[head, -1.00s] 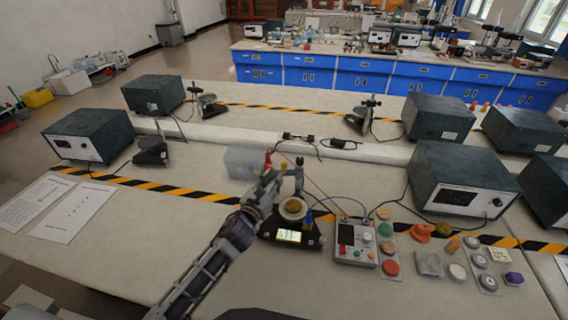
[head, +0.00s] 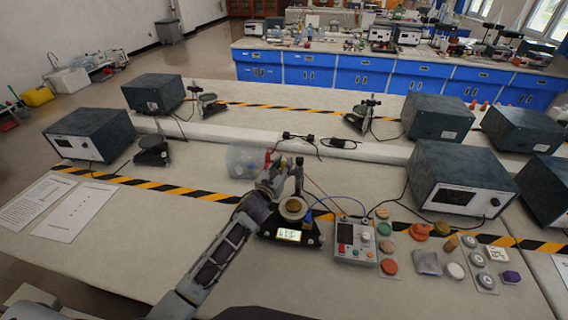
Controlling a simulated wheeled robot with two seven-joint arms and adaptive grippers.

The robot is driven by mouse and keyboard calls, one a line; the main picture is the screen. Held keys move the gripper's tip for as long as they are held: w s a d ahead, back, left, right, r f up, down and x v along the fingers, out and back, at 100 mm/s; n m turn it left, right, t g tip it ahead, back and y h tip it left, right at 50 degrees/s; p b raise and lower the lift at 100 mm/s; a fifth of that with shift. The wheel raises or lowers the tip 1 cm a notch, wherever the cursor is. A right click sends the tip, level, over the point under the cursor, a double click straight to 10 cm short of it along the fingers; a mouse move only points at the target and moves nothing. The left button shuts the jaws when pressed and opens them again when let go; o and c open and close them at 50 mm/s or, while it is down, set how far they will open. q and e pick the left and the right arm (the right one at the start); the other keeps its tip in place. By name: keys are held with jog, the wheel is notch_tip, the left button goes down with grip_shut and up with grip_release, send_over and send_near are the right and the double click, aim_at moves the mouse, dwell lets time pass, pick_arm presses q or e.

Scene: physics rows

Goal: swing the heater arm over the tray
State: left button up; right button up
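A small black instrument with a lit yellow display (head: 289,234) stands on the bench, with a round tan tray (head: 293,208) on top. A dark upright post (head: 299,176) rises behind the tray; I take it to be part of the heater stand. A red part (head: 268,156) shows just beyond my gripper, left of the post. My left gripper (head: 273,176) is at the left of the post and behind the tray, close to the red part. Its fingers overlap the fixture, so contact and opening are unclear. My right gripper is not in view.
A control box (head: 355,241) with buttons and wires stands right of the instrument. Several coloured discs and small samples, such as an orange one (head: 389,267), lie further right. A clear container (head: 243,161) is behind my gripper.

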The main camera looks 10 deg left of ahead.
pick_arm(q)
jog(key=shift+w, duration=0.4)
grip_shut()
